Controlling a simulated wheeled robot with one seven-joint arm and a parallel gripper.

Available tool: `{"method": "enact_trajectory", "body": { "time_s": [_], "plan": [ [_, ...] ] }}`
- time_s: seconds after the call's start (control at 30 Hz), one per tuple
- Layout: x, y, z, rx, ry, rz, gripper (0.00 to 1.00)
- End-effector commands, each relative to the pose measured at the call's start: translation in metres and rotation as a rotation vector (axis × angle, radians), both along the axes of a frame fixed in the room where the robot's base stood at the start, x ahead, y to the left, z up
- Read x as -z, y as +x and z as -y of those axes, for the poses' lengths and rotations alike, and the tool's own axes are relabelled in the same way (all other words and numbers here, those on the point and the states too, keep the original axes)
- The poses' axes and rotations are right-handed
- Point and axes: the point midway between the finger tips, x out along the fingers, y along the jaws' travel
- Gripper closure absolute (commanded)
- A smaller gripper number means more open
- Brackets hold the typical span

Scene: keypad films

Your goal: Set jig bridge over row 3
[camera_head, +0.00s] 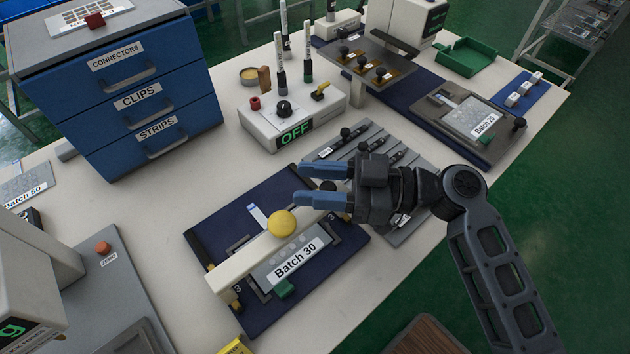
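The jig bridge (240,262), a cream bar with a round yellow knob (282,223), lies across the dark blue jig board (212,236). A "3" mark shows near each end of the bar. A grey film labelled Batch 30 (296,260) lies in the jig, in front of the bar. My gripper (318,184) has blue fingertips, pointing left, with an empty-looking gap between them. It is above and to the right of the knob, apart from it. It hides the bar's far right end, so I cannot tell exactly how that end sits.
A white control box (290,125) showing OFF stands behind the jig. A grey slotted tray (410,160) lies under my arm. Blue drawers (150,95) stand back left. A Batch 20 film fixture (470,120) and a green tray (468,57) are at right.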

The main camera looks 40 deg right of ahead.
Motion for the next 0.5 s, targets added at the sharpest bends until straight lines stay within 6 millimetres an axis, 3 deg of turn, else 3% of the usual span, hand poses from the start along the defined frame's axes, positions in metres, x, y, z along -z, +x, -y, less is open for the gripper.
{"method": "enact_trajectory", "body": {
  "time_s": [0.33, 0.5],
  "plan": [
    [0.004, -0.002, 0.001, 0.000, -0.001, -0.006, 0.51],
    [0.006, -0.016, 0.016, 0.002, -0.002, -0.006, 0.51]
  ]
}}
